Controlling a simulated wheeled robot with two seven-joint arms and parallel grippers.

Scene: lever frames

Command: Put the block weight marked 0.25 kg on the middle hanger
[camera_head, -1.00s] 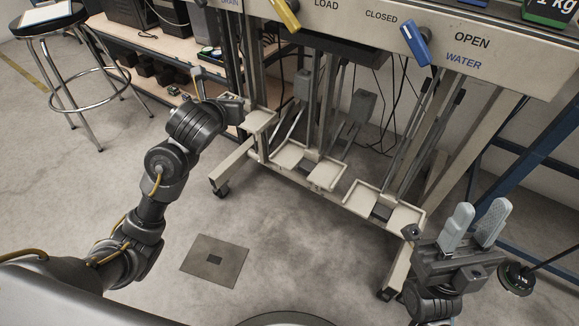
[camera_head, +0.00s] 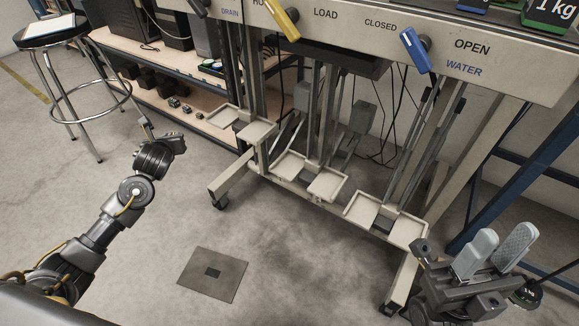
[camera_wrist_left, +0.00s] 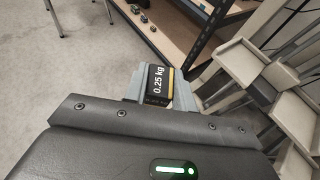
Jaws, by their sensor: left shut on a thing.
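The black block weight (camera_wrist_left: 158,82) with a yellow stripe reads 0.25 kg in the left wrist view. My left gripper (camera_wrist_left: 155,95) is shut on it, a finger on each side. In the head view my left gripper (camera_head: 173,143) is left of the rack, over the floor in front of the shelf; its fingers and the block cannot be made out there. The middle hanger (camera_head: 327,184) is a pair of pale trays at the rack's foot, right of the gripper and apart from it; no weight shows on it. My right gripper (camera_head: 506,240) is open and empty at lower right.
Another tray pair (camera_head: 256,131) stands left of the middle one, and a third (camera_head: 361,207) right. Above hang a yellow lever (camera_head: 283,20) and a blue lever (camera_head: 415,48). Small weights sit on the wooden shelf (camera_head: 205,125). A stool (camera_head: 50,32) stands left. The front floor is mostly clear.

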